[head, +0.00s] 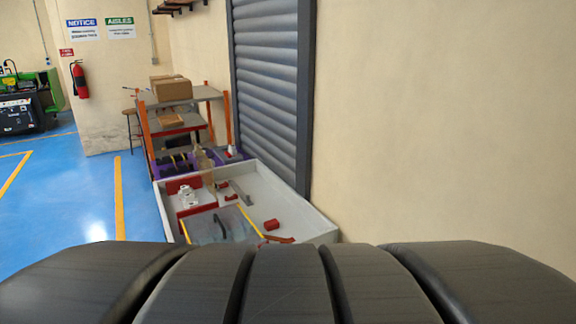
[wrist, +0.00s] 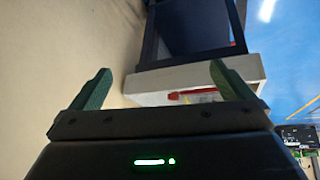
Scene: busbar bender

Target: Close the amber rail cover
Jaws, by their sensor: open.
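In the head view, a pale walled bench (head: 291,207) holds the bender parts. A see-through panel with amber-yellow edges, which looks like the rail cover (head: 205,228), is at the near left of the bench. A dark handle-like bar shows on or behind it. I cannot tell how far open the cover is, and its near part is hidden. My gripper (wrist: 160,69) shows only in the wrist view, open, with two green fingers apart and nothing between them. Beyond them is a pale block-like body with a red strip; I see no cover there.
A red block (head: 272,224) and a white device (head: 187,196) on a red base sit in the bench. An orange-post shelf (head: 204,95) with cardboard boxes (head: 172,89) stands behind. A shutter and beige wall close the right side. Blue floor (head: 95,195) is clear at left.

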